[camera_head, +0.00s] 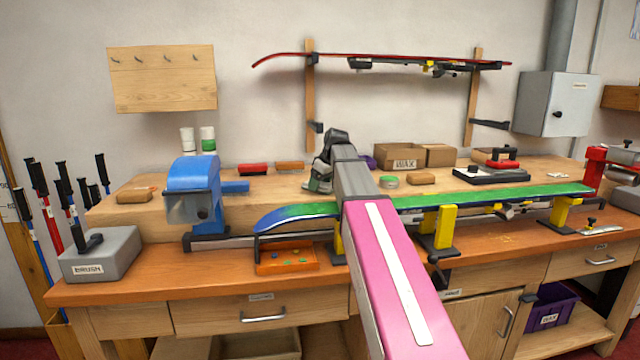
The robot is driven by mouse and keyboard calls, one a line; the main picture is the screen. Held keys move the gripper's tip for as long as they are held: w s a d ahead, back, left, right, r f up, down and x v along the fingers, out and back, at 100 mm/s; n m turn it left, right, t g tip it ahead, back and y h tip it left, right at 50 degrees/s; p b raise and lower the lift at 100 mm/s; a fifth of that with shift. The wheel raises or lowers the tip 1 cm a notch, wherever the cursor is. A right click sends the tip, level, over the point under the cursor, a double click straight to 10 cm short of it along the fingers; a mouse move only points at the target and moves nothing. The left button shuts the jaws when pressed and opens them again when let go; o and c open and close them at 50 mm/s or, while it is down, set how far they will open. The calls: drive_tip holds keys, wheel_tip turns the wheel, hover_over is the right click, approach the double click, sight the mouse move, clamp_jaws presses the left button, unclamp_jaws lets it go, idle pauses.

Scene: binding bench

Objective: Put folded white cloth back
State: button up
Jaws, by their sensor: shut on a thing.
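My gripper (320,181) is over the back part of the workbench, left of the cardboard boxes, seen from behind along my pink and grey arm. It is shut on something. Only a small pale patch shows at its fingers, and I cannot clearly make out the folded white cloth there. My wrist and arm hide most of what is held and the bench just behind them. I cannot tell whether the held thing touches the bench top.
A green-blue ski (450,199) lies across yellow-topped vises in front. A blue machine (193,188) stands left. Cardboard boxes (400,155), a waxing iron (495,159) and small blocks stand behind. A red ski (400,62) hangs on the wall. An orange tray (287,268) sits in front.

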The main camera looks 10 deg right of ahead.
drive_tip(key=shift+f, duration=0.15)
drive_tip(key=o, duration=0.9)
drive_tip(key=v, duration=1.2)
